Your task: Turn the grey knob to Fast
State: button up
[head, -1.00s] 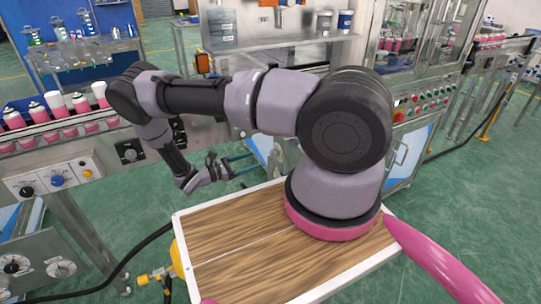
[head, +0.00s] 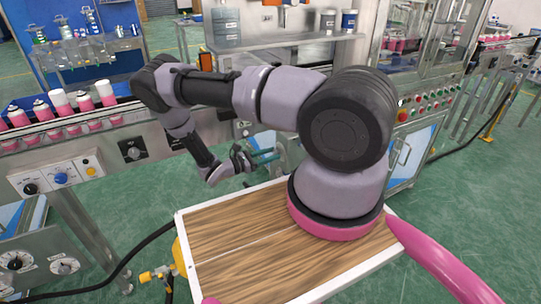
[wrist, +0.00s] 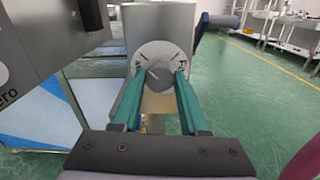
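A grey knob (wrist: 158,71) sits in the middle of a pale round dial with dark tick marks, on the front of a metal box in the wrist view. The dial's lettering is too small to read, so I cannot tell its setting. My gripper (wrist: 154,80) has two teal fingers spread apart, with the dial showing between them and nothing held. The fingertips appear short of the knob, though the exact gap is unclear. In the head view my gripper (head: 268,156) points right, beyond the wooden top. I cannot make out this dial there.
A conveyor with pink cans (head: 43,110) and a control panel (head: 57,178) with black, blue and yellow controls are at left in the head view. Green floor (wrist: 240,90) is open to the right.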

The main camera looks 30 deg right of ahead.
jog(key=shift+m, duration=0.3)
grip_shut()
jog(key=m, duration=0.3)
jog(key=shift+m, duration=0.4)
jog(key=m, duration=1.3)
jog(key=shift+s+f, duration=0.15)
jog(key=shift+f, duration=0.05)
jog(key=shift+m, duration=0.3)
jog(key=o, duration=1.2)
grip_release()
jog(key=shift+c, duration=0.2)
